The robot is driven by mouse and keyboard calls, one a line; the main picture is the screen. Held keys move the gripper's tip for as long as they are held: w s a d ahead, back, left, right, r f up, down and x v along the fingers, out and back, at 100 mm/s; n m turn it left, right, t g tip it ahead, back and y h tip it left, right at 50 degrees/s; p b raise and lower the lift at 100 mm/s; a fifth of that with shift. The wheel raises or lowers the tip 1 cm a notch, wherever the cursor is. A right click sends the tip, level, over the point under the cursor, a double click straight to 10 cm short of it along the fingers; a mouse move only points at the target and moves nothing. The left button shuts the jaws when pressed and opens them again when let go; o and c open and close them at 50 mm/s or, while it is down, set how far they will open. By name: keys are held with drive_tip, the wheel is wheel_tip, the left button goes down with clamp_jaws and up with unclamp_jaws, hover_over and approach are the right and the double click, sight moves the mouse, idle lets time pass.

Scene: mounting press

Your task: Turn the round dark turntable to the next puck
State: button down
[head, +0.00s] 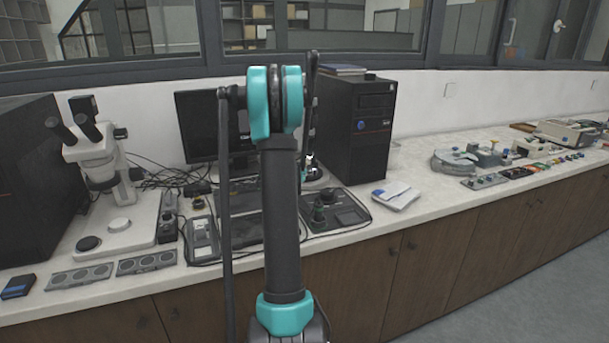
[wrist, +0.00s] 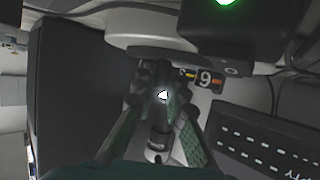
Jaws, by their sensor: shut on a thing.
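In the wrist view my gripper (wrist: 155,92) has its two fingers on either side of a narrow dark part (wrist: 162,108) and is shut on it. The part carries a bright white spot; I cannot tell whether it belongs to the turntable. In the head view my upright arm hides most of the gripper. I cannot pick out a round dark turntable or its pucks with certainty in either view.
A black computer tower (head: 355,125) and a monitor (head: 208,125) stand behind my arm. A control panel with a knob (head: 318,214) lies at the bench front. A microscope (head: 95,150) stands at left. A round grey device (head: 455,162) is at right. A green light (wrist: 226,2) glows in the wrist view.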

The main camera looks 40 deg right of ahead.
drive_tip(key=shift+s+d+n+t+y, duration=0.2)
drive_tip(key=shift+d+n+t+y, duration=0.25)
drive_tip(key=shift+n+t+y, duration=0.25)
drive_tip(key=shift+s+d+n+t+y, duration=0.15)
drive_tip(key=shift+d+n+t+y, duration=0.3)
drive_tip(key=shift+n+t, duration=0.35)
drive_tip(key=shift+d+n+y, duration=0.1)
drive_tip(key=shift+n+y, duration=0.25)
drive_tip(key=shift+n, duration=0.05)
drive_tip(key=c, duration=1.5)
unclamp_jaws()
drive_tip(key=shift+c, duration=0.2)
drive_tip(key=shift+v, duration=3.75)
drive_tip(key=shift+f, duration=0.1)
drive_tip(key=shift+c, duration=0.4)
